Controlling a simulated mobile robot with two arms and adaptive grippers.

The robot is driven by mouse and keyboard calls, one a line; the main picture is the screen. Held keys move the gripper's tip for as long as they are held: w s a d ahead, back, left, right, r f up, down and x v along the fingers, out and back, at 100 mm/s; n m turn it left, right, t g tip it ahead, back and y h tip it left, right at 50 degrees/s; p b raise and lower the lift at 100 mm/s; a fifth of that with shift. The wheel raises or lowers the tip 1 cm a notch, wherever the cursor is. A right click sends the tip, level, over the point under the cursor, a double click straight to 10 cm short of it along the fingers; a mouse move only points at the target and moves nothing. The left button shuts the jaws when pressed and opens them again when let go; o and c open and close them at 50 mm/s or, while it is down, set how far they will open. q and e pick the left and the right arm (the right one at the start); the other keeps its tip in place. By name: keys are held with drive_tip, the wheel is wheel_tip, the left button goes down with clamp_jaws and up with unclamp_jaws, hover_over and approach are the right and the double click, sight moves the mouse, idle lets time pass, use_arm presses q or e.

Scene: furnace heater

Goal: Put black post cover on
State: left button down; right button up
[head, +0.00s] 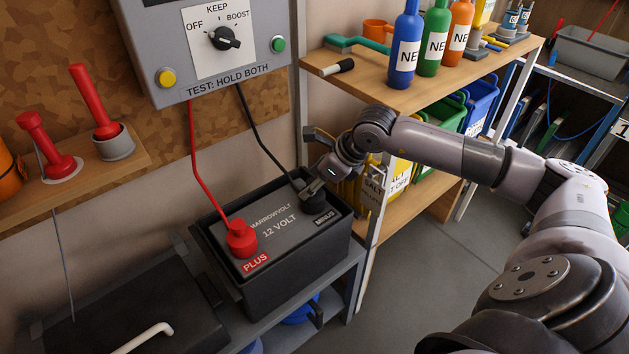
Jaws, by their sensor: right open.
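The black battery (284,272) sits on a grey shelf, labelled 12 VOLT. A red cover (241,239) sits over its PLUS post. A black post cover (315,207) is at the MINUS corner, by the end of the black cable. Whether it is seated on the post is hard to tell. My right gripper (312,191) is open, its fingertips just above and beside the black cover; contact cannot be made out. My left gripper is out of view.
The grey control box (205,60) hangs above the battery, with red and black cables running down. A wooden shelf (400,85) with bottles is behind my right arm. A small shelf (92,175) with red handles is at left.

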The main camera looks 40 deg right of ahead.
drive_tip(key=v, duration=0.8)
drive_tip(key=shift+r, duration=0.1)
idle(0.4)
